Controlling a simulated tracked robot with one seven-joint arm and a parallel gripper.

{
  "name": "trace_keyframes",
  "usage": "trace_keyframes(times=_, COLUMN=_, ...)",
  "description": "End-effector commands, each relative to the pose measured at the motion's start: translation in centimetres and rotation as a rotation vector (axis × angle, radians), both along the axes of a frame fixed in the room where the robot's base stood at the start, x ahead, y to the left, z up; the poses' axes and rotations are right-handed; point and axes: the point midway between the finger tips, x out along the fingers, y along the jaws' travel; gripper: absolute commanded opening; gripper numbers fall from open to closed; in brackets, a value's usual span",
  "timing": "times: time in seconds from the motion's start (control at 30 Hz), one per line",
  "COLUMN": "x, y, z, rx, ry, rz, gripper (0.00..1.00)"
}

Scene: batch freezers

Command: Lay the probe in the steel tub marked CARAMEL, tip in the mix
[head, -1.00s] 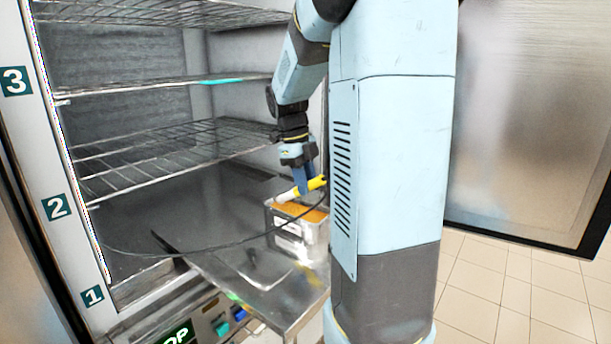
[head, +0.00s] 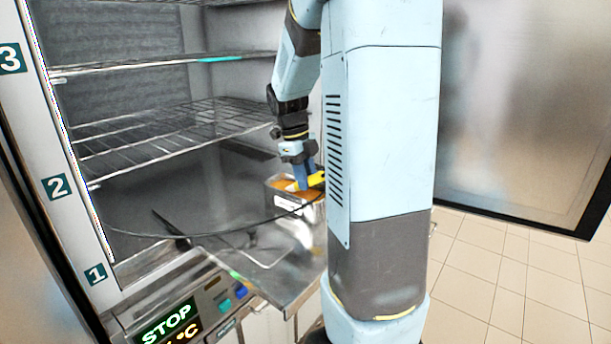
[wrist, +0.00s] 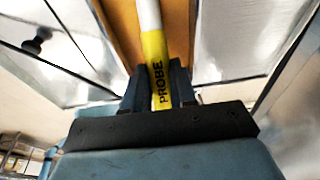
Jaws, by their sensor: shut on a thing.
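The probe (wrist: 157,68) has a yellow handle lettered PROBE and a white front part. My gripper (wrist: 153,88) is shut on the yellow handle in the wrist view. In the head view my gripper (head: 303,184) is over the steel tub (head: 281,198), which holds an orange-brown mix (head: 281,184). The white part of the probe lies over the mix, which also shows in the wrist view (wrist: 124,28). The far tip is out of the wrist view, so I cannot tell whether it is in the mix. The tub's label is too small to read.
The tub stands on a steel shelf (head: 262,262) at the freezer's front. A black cable (head: 215,234) loops left across the opening. Wire racks (head: 165,138) are above. A STOP display (head: 166,324) is below. My arm column hides the right side.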

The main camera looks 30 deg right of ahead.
Motion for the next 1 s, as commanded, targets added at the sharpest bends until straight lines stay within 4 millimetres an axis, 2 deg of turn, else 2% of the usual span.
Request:
trace_keyframes(times=0.17, x=0.0, y=0.0, z=0.0, rx=0.000, ry=0.000, rz=0.000, gripper=0.00)
trace_keyframes(times=0.2, x=0.0, y=0.0, z=0.0, rx=0.000, ry=0.000, rz=0.000, gripper=0.29)
trace_keyframes(times=0.5, x=0.0, y=0.0, z=0.0, rx=0.000, ry=0.000, rz=0.000, gripper=0.56)
trace_keyframes(times=0.8, x=0.1, y=0.1, z=0.3, rx=0.000, ry=-0.001, rz=0.001, gripper=0.56)
trace_keyframes(times=1.0, x=0.6, y=0.4, z=2.7, rx=0.000, ry=-0.003, rz=0.002, gripper=0.56)
